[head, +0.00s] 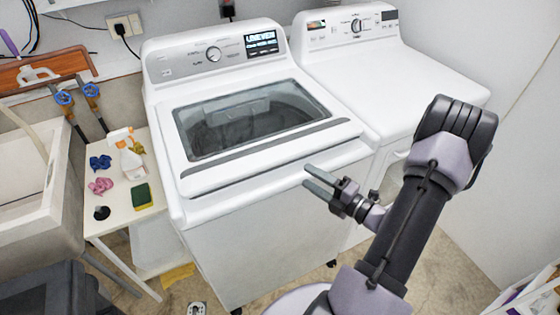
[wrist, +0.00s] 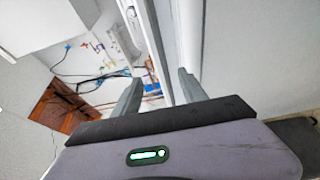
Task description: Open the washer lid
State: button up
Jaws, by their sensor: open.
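The white washer (head: 250,225) stands in the middle of the head view, with a control panel and lit display at its back. Its lid (head: 205,181) is down and has a dark glass window (head: 245,120). My gripper (head: 308,176) is open and empty, with its fingers pointing at the right part of the washer's front top edge. In the wrist view, a pale edge runs between the spread fingers of my gripper (wrist: 158,76). I cannot tell whether the fingers touch the lid or washer.
A white dryer (head: 400,75) stands close on the right. A small table (head: 122,215) on the left holds a spray bottle (head: 130,160), a sponge (head: 141,196) and cloths. A utility sink (head: 30,200) is at far left. Some floor shows in front of the washer.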

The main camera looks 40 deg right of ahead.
aim_at(286, 163)
jog(key=w, duration=0.3)
jog(key=w+a+b, duration=0.1)
jog(key=w, duration=0.3)
jog(key=w+b, duration=0.1)
jog(key=w, duration=0.2)
jog(key=shift+w+a, duration=0.15)
jog(key=shift+a, duration=0.2)
grip_shut()
dwell(0.8)
